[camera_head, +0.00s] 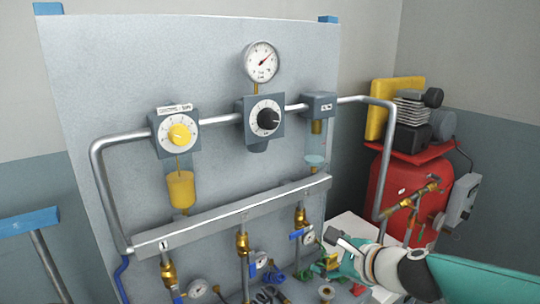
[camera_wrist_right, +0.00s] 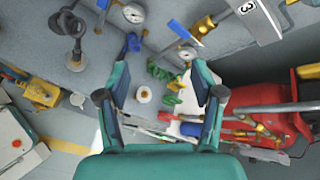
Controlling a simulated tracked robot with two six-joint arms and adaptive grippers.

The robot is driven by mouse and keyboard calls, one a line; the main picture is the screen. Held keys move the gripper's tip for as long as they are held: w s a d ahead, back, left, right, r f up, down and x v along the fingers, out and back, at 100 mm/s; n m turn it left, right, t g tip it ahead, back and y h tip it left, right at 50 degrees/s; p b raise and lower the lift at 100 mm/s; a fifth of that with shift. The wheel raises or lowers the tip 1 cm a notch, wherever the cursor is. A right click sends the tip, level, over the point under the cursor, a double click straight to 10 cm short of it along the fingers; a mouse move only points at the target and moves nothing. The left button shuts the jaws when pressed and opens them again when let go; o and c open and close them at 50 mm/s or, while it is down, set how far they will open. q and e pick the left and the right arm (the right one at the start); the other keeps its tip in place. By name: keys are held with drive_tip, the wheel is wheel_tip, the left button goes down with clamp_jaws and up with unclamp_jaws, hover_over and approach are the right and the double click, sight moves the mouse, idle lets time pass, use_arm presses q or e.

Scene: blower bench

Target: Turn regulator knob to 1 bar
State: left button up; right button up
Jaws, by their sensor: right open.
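The regulator knob (camera_head: 268,119) is black, on a grey block with a white dial, mounted on the pipe across the upright panel. Its scale is too small to read. My right gripper (camera_head: 333,252) is low at the right, below and well apart from the knob. In the right wrist view its two dark fingers (camera_wrist_right: 164,94) are spread, with nothing held between them. The knob is not in that view. My left gripper is not seen.
A yellow knob (camera_head: 180,132) on a similar block is to the left of the regulator. A grey manifold bar (camera_head: 230,218) with brass valves runs below. Hoses and small gauges crowd the panel's foot. A red tank (camera_head: 398,190) stands at right. Space before the regulator is clear.

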drive_tip(key=s+a+r+m+t+y, duration=0.1)
drive_tip(key=s+r+m+t+y, duration=0.15)
drive_tip(key=r, duration=1.05)
drive_tip(key=s+r+m+t+y, duration=0.2)
drive_tip(key=s+r+m, duration=0.1)
drive_tip(key=r, duration=1)
drive_tip(key=p, duration=0.3)
approach(272, 123)
drive_tip(key=x, duration=0.9)
drive_tip(key=shift+r, duration=0.15)
drive_tip(key=shift+c, duration=0.3)
drive_tip(key=c, duration=1)
drive_tip(key=shift+a, duration=0.2)
drive_tip(key=shift+c, duration=0.4)
drive_tip(key=shift+w+d, duration=0.1)
drive_tip(key=shift+d, duration=0.05)
drive_tip(key=shift+n, duration=0.25)
